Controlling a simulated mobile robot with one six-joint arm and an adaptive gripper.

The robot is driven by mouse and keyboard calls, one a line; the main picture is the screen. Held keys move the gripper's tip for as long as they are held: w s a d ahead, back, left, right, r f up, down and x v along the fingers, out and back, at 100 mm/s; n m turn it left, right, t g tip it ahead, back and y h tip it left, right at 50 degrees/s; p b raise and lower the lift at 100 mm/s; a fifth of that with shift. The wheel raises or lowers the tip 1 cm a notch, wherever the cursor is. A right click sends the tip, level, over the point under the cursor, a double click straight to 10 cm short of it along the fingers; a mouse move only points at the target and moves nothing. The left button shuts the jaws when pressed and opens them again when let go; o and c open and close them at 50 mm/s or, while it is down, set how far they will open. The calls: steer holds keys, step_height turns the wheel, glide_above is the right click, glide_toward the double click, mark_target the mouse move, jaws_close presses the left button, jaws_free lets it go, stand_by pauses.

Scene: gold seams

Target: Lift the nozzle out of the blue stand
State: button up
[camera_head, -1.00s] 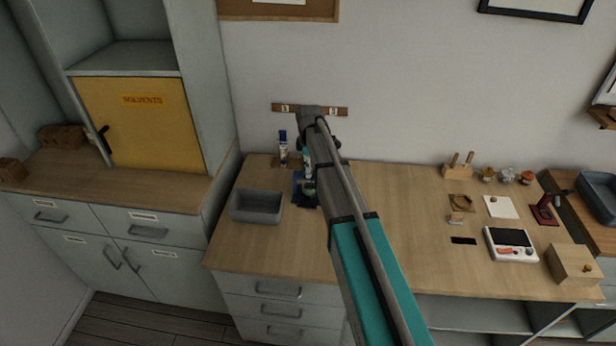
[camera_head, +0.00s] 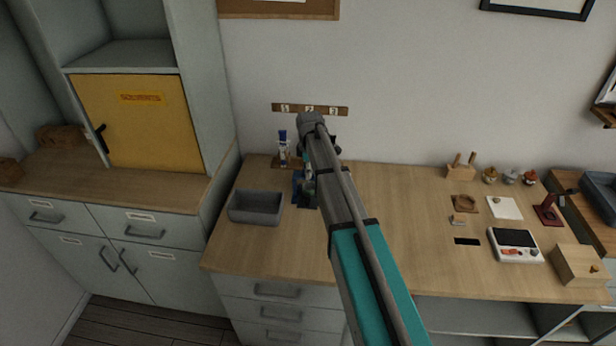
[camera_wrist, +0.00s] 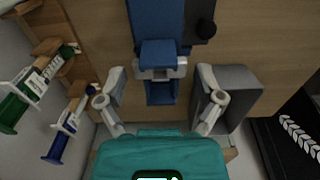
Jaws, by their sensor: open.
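The blue stand (camera_wrist: 157,15) is at the top middle of the wrist view. A light grey collared piece with blue above and below it (camera_wrist: 161,68), probably the nozzle, sits at the stand's near side. My gripper (camera_wrist: 161,75) is open, with one finger on each side of this piece. Gaps show between it and both fingers; I cannot tell the depth between them. In the head view the blue stand (camera_head: 299,191) stands on the wooden bench, partly hidden by my arm. The fingers and nozzle are not clear there.
A grey bin (camera_head: 255,208) stands left of the stand; it shows close behind the right finger in the wrist view (camera_wrist: 240,78). A blue-and-white syringe (camera_head: 283,150) stands behind, below a numbered rail (camera_head: 290,107).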

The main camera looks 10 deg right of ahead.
steer(key=shift+f+b, duration=0.55)
steer(key=shift+f, duration=0.15)
steer(key=shift+f, duration=0.15)
steer(key=c, duration=0.7)
steer(key=shift+o, duration=0.2)
steer(key=shift+r+p, duration=4.1)
steer(key=shift+r, duration=0.2)
